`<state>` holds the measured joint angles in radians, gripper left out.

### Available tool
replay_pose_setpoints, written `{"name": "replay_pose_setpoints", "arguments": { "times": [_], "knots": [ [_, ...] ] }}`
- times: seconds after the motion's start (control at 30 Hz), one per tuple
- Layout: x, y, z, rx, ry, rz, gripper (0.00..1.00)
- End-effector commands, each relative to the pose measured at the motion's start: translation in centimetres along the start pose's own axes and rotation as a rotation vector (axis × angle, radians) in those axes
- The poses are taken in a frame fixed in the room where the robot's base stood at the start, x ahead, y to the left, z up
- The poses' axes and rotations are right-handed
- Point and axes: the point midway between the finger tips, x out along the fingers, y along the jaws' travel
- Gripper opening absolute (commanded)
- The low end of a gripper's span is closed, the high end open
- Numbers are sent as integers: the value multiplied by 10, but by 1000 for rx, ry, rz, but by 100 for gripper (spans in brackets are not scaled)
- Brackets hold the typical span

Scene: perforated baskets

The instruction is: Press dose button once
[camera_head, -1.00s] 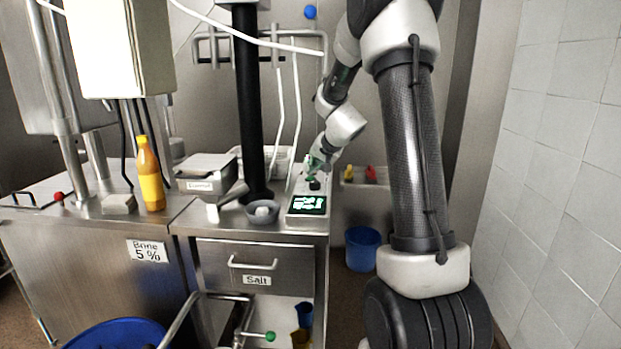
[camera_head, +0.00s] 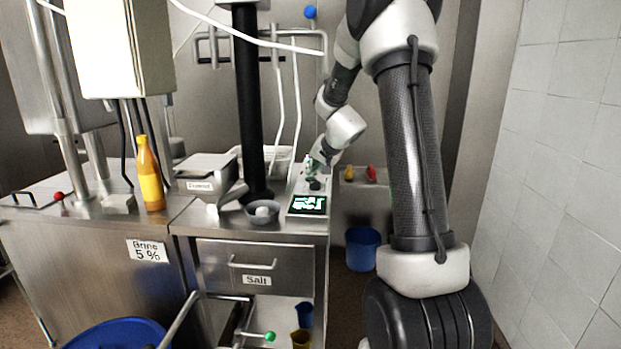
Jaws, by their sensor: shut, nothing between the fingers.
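A small control panel with a lit screen (camera_head: 307,204) sits at the right end of the steel counter. Just behind the screen is a dark round knob or button (camera_head: 315,185); I cannot tell whether it is the dose button. My gripper (camera_head: 312,172) is shut and empty, small in view, at the panel's back part, close above the dark knob. I cannot tell whether it touches anything. My gripper and wrist partly hide the back of the panel.
A hopper (camera_head: 205,172) with a chute and a grey bowl (camera_head: 262,211) stand left of the panel. An orange bottle (camera_head: 150,175) is further left. A black column (camera_head: 249,110) rises behind the bowl. Red and yellow items (camera_head: 370,173) lie behind, right of the counter.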

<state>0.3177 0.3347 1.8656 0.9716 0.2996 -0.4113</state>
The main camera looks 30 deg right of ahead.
Motion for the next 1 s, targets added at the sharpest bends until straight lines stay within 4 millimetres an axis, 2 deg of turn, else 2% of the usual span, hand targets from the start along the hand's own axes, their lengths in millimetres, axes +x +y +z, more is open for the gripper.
{"name": "replay_pose_setpoints", "arguments": {
  "times": [0.3, 0.7, 1.0],
  "knots": [
    [-10, -8, -7, -1, 0, -1, 0],
    [-13, -10, -9, -1, 1, -1, 0],
    [-32, -24, -24, -2, 2, -1, 0]
  ]
}}
